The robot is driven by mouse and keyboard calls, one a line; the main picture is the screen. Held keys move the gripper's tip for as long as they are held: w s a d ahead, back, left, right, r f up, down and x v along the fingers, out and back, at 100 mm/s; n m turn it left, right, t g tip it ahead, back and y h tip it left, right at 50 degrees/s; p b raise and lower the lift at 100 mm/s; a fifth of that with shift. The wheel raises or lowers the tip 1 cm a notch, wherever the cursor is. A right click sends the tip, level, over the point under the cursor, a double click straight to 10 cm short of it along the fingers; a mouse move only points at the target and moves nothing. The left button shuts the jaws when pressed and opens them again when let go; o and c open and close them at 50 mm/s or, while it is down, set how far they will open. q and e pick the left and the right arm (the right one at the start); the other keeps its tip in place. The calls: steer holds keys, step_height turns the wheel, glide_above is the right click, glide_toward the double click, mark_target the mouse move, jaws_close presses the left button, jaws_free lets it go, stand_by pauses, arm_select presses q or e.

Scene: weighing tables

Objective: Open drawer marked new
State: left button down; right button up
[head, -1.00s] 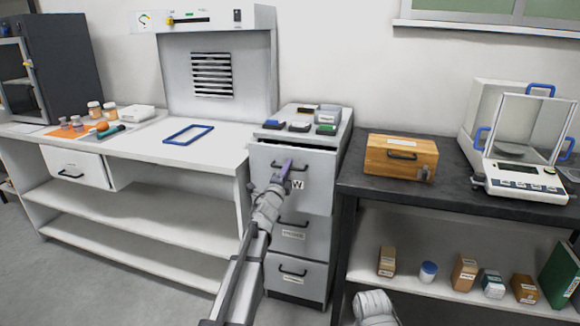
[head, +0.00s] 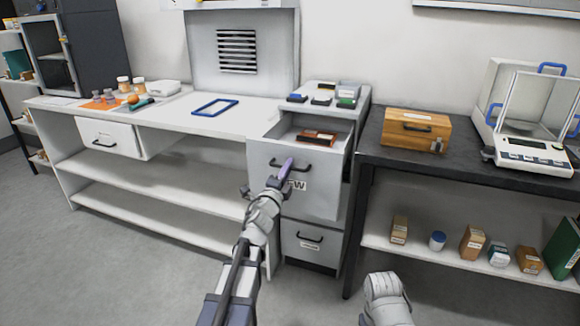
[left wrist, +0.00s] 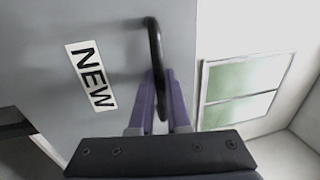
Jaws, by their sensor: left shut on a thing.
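The top drawer (head: 268,158) of the grey cabinet is pulled well out, and a brown and orange item (head: 317,138) shows inside it. Its front carries a label, partly hidden by my gripper in the head view; the label (left wrist: 91,76) reads NEW in the left wrist view. My left gripper (head: 287,166) is shut on the drawer's black handle (left wrist: 156,62), with its purple fingers on both sides of the bar. My right arm shows at the bottom of the head view, but its gripper is not seen.
A lower drawer (head: 311,240) of the cabinet is shut. Small boxes (head: 347,97) stand on the cabinet top. A dark table (head: 375,145) with a wooden box (head: 416,131) and a balance (head: 530,150) is close on the right. A white bench (head: 165,116) is on the left.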

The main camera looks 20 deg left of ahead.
arm_select(q)
steer(key=shift+s, duration=0.75)
arm_select(e)
steer(key=shift+s, duration=0.45)
arm_select(q)
steer(key=c, duration=1.2)
jaws_free()
steer(key=shift+o, duration=0.2)
steer(key=s+f+b, duration=0.1)
steer(key=s, duration=0.6)
steer(key=shift+s+a+f, duration=0.2)
steer(key=shift+s+f, duration=0.05)
steer(key=shift+s, duration=0.1)
arm_select(e)
steer(key=shift+f, duration=0.75)
